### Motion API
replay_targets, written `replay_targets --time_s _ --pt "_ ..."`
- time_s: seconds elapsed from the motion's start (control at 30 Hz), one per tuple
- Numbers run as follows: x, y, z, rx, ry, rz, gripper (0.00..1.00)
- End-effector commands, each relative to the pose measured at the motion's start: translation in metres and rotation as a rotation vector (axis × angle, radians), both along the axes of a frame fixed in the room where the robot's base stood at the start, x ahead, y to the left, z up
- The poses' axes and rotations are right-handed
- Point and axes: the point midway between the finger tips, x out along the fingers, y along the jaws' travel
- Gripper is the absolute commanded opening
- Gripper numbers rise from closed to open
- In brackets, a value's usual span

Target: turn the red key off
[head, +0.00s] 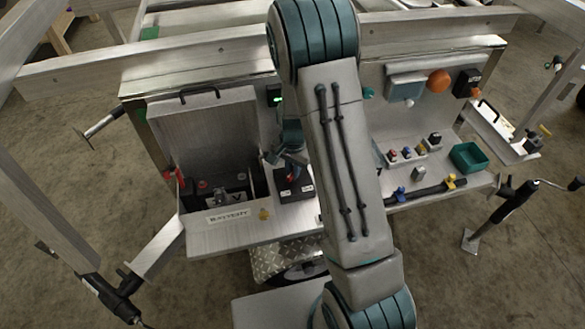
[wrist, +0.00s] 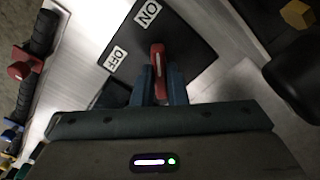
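The red key (wrist: 158,58) stands on a dark switch plate (wrist: 188,42) in the wrist view. A white ON label (wrist: 148,12) is above it and an OFF label (wrist: 117,58) is to its left. The key's handle points up the picture, nearer to ON than to OFF. My gripper (wrist: 162,84) has its two blue-grey fingers on either side of the key, close against it, and looks shut on it. In the head view, the black switch box (head: 306,182) sits right of the battery box, with my gripper (head: 287,160) over it; the key is mostly hidden there.
An open metal battery box (head: 225,212) with a raised lid stands left of the switch. A cable with blue and yellow clamps (head: 425,191) and a green tray (head: 468,157) lie to the right. Trailer rails (head: 180,55) cross behind. My arm blocks the middle.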

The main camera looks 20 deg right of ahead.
Motion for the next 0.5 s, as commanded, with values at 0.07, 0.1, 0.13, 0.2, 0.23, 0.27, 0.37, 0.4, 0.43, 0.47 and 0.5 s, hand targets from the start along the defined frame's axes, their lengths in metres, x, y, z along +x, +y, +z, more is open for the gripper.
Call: replay_targets --time_s 0.07,0.1,0.13,0.2,0.23,0.27,0.37,0.4,0.43,0.47,0.5 --pt "0.0001 0.0000 0.0002 0.000 0.000 0.000 0.00" --pt "0.0001 0.0000 0.0002 0.000 0.000 0.001 0.00" --pt "0.0003 0.0000 0.0002 0.000 0.000 0.002 0.00" --pt "0.0003 0.0000 0.0000 0.000 -0.001 0.007 0.00" --pt "0.0004 -0.0001 -0.0001 0.000 -0.001 0.011 0.00" --pt "0.0003 -0.0001 -0.0002 0.000 -0.001 0.017 0.00" --pt "0.0005 -0.0005 -0.0007 0.000 -0.001 0.046 0.00" --pt "0.0005 -0.0006 -0.0010 0.000 -0.001 0.063 0.00" --pt "0.0006 -0.0007 -0.0012 -0.001 -0.002 0.077 0.00" --pt "0.0006 -0.0006 -0.0013 -0.001 -0.002 0.093 0.00" --pt "0.0007 -0.0007 -0.0014 0.000 -0.003 0.118 0.00"
